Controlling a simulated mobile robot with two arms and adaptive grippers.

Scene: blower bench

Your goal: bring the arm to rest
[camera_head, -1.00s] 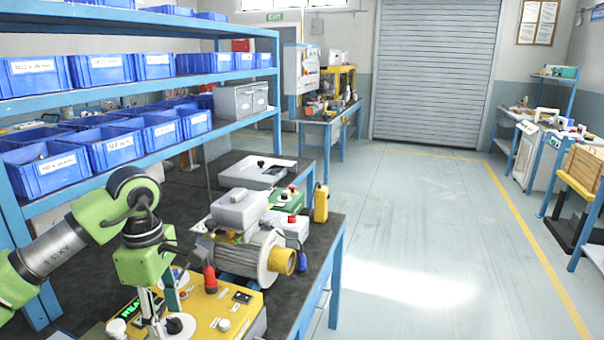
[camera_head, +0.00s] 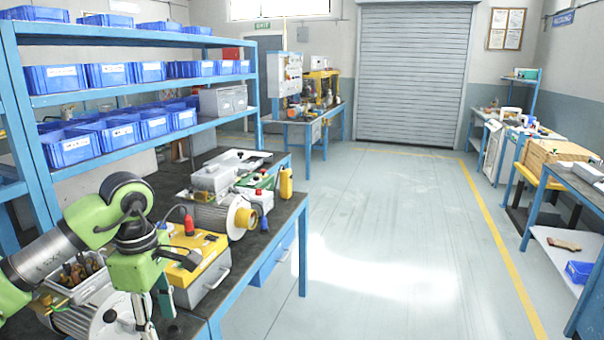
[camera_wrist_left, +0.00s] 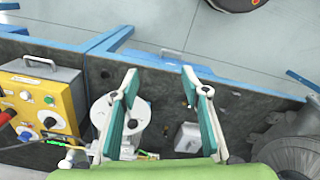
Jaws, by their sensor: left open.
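My left arm, green and grey, comes in from the left in the head view. Its gripper (camera_head: 153,318) points down at the front left of the dark-topped bench (camera_head: 290,212), and its fingertips are cut off by the lower edge. A pale round motor part (camera_wrist_left: 128,125) lies below the left finger, and a small grey box (camera_wrist_left: 188,137) lies below near the right finger. My right gripper is in neither view.
A yellow control box (camera_head: 200,262) and a grey motor with a yellow end (camera_head: 225,218) stand on the bench. A blue shelf rack (camera_head: 150,92) with blue bins rises behind. Open floor (camera_head: 380,240) lies to the right, with another bench (camera_head: 580,190) at the far right.

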